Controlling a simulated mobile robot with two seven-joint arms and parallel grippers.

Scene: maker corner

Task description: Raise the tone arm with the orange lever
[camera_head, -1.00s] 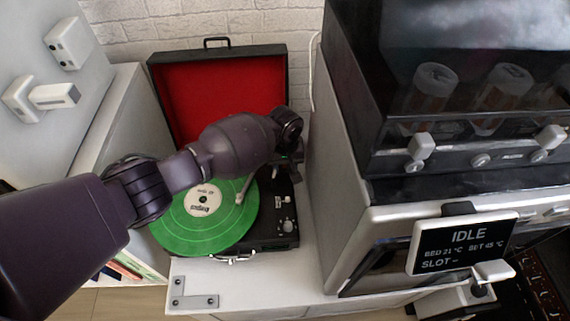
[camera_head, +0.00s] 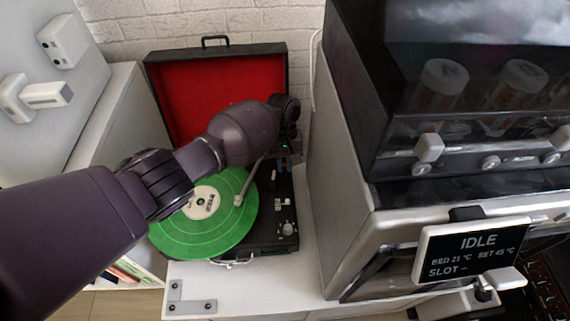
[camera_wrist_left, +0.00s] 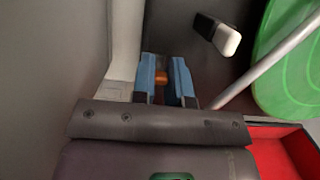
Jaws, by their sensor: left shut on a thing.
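The record player (camera_head: 270,235) stands open on a white cabinet, with a green record (camera_head: 225,228) on its platter. The silver tone arm (camera_head: 252,178) reaches over the record; its head is above the record's right part, and I cannot tell whether it touches. In the left wrist view the tone arm (camera_wrist_left: 275,66) is a slanting silver tube. My left gripper (camera_wrist_left: 167,80) is at the back right of the deck, its blue fingers shut on the orange lever (camera_wrist_left: 160,78). Only a little orange shows between them. In the head view my wrist hides the lever.
The raised lid (camera_head: 190,88) with red lining stands behind the deck. A large machine (camera_head: 345,190) with a status screen (camera_head: 474,249) is close on the right. A grey panel with white handles (camera_head: 46,95) is at left. Small controls (camera_head: 287,228) sit at the deck's front right.

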